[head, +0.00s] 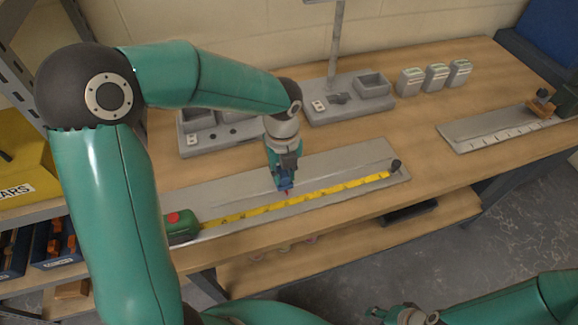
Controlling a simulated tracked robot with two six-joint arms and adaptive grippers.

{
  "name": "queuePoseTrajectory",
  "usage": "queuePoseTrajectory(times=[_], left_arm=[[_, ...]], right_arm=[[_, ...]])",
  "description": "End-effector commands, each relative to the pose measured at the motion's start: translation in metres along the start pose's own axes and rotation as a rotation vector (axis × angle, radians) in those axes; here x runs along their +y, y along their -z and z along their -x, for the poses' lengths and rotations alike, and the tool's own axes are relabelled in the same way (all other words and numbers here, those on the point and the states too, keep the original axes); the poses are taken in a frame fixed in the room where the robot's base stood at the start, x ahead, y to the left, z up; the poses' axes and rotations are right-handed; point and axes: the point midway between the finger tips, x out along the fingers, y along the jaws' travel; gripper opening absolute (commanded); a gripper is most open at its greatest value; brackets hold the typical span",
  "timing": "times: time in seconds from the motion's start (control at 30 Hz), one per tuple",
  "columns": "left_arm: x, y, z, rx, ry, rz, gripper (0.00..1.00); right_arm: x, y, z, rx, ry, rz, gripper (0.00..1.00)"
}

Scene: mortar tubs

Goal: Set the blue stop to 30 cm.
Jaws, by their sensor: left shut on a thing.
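A grey rail plate (345,164) lies on the wooden bench. A yellow tape (335,188) is drawn out along it from a green tape case (182,226) with a red button at the left to a dark knob (396,165) at the right end. The blue stop (285,184) sits on the plate just behind the tape, near its middle. My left gripper (284,175) points down and is shut on the blue stop, hiding its upper part. A small red tip shows below it at the tape's edge. The tape's figures are too small to read. My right gripper (377,314) is at the bottom edge.
Grey stands (350,102) are behind the plate. Several small grey boxes (437,77) stand in a row at the back right. Another marked plate (500,128) with a wooden block (542,103) lies at the right. Bare bench (420,130) lies between the two plates.

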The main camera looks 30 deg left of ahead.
Motion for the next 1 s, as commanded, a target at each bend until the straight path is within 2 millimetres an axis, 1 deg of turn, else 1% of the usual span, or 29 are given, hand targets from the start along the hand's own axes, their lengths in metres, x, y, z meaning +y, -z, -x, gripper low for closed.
queuePoseTrajectory(times=[0.37,0.4,0.53,0.57,0.87,1.0], left_arm=[[0.002,0.002,0.0,0.002,-0.002,-0.016,0.0],[0.002,0.002,0.0,0.002,-0.002,-0.016,0.24],[0.002,0.002,0.0,0.002,-0.002,-0.016,0.46],[0.002,0.002,0.0,0.001,-0.001,-0.016,0.48],[0.001,0.002,0.001,0.001,0.0,-0.016,0.48],[0.0,0.001,0.01,-0.001,0.002,-0.015,0.48]], right_arm=[[0.0,0.0,0.0,0.0,0.0,0.0,0.4],[0.0,0.0,0.0,0.0,0.0,0.0,0.4],[0.0,0.0,0.0,0.0,0.0,0.0,0.4],[0.0,0.0,0.0,0.0,0.0,0.0,0.4],[0.0,0.0,0.0,0.0,0.0,-0.001,0.4],[0.0,0.0,0.001,0.0,0.0,0.0,0.4]])
